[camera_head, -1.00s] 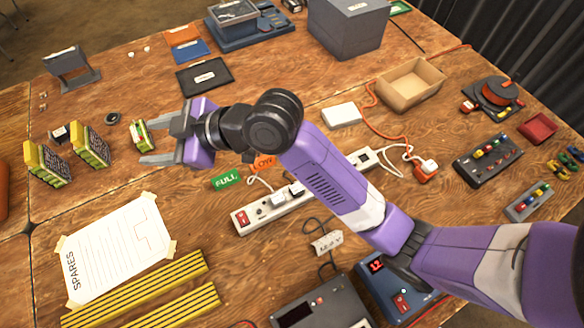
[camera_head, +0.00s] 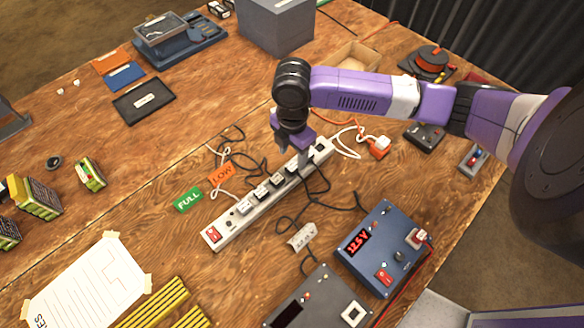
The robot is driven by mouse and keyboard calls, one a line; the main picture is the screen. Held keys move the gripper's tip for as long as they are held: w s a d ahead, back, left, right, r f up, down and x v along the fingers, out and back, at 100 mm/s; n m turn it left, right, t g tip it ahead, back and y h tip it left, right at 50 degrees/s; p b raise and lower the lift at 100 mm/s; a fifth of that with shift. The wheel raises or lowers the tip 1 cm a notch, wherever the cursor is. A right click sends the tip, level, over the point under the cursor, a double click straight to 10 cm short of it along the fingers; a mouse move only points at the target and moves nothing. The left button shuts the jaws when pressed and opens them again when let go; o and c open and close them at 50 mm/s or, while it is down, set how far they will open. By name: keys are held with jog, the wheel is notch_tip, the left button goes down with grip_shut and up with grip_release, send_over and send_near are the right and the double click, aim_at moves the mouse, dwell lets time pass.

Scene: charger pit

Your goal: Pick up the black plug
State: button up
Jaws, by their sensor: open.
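A long white power strip (camera_head: 228,231) runs diagonally across the middle of the table. Several plugs sit in it, pale ones toward its lower left. A black plug (camera_head: 292,172) shows on its upper half, just below my gripper, with black cords nearby; its outline is partly hidden by the fingers. My gripper (camera_head: 294,157) points down over the strip, jaws open, one finger on each side of the plug area. I cannot tell whether the fingers touch the plug or how high they are above it.
A green FULL tag (camera_head: 188,200) and an orange LOW tag (camera_head: 222,174) lie left of the strip. A blue power supply (camera_head: 383,247) stands to its lower right. Loose black cords (camera_head: 288,222) lie between. An orange plug adapter (camera_head: 379,149) is right of the gripper.

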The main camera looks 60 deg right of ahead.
aim_at(292, 166)
jog(key=shift+f+p, duration=0.55)
jog(key=shift+f, duration=2.2)
grip_shut()
